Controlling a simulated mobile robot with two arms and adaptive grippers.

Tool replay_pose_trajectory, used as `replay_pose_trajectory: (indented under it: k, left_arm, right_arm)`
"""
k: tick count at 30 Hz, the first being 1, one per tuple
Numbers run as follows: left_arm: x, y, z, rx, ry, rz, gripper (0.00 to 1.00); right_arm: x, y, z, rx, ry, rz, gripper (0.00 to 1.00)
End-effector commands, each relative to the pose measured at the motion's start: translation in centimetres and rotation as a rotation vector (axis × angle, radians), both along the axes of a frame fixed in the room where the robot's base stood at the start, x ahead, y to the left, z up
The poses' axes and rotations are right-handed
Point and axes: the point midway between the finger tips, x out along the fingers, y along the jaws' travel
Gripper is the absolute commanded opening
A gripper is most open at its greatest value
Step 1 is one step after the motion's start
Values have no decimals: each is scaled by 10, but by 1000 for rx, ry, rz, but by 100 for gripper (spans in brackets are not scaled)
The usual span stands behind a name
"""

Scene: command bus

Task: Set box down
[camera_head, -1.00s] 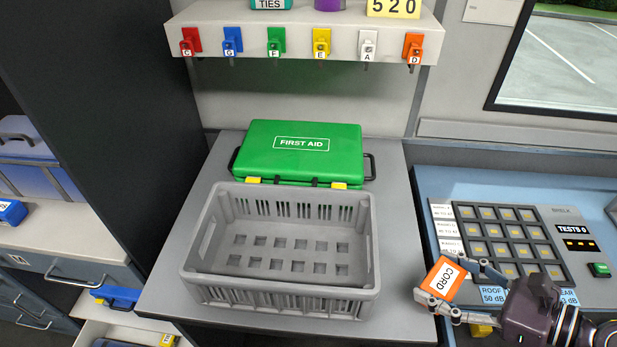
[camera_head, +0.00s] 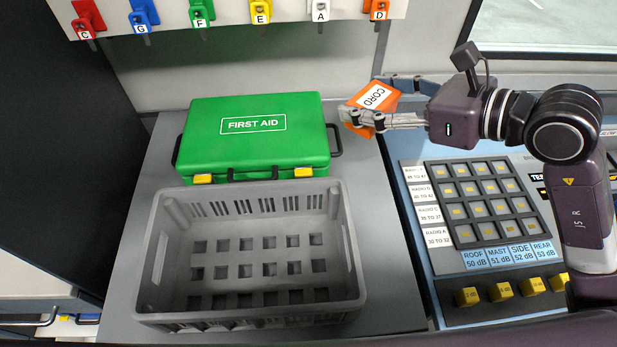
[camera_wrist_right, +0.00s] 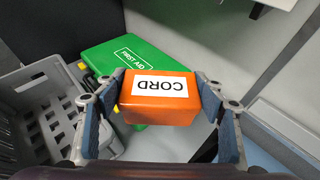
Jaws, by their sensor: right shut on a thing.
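The orange box labelled CORD (camera_head: 372,97) is held above the right side of the grey counter, right of the first aid case. It also shows in the right wrist view (camera_wrist_right: 158,108), between the two finger pads. My right gripper (camera_head: 380,104) is shut on the box from its two sides. Whether the box's underside touches anything is hidden. The grey counter (camera_head: 385,290) has a bare strip along its right side. My left gripper is not in view.
A green first aid case (camera_head: 255,150) lies at the counter's back. An empty grey crate (camera_head: 350,290) stands in front of it. Coloured key holders (camera_head: 201,12) hang on the wall above. A button panel (camera_head: 480,200) is to the right.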

Motion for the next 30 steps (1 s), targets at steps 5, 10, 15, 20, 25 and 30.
replay_pose_trajectory:
  k: [5,10,15,20,25,30]
  left_arm:
    - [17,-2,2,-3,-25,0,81]
    - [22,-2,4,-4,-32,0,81]
    - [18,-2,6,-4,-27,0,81]
    - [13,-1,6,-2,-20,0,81]
    - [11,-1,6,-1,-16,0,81]
    - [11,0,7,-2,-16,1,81]
  right_arm:
    - [0,0,-18,3,6,0,37]
    - [-1,0,-57,4,11,0,37]
    - [-1,0,-102,5,11,-1,37]
    - [-1,0,-138,4,6,-1,37]
    - [0,0,-156,2,1,0,37]
    - [-1,0,-176,1,6,0,37]
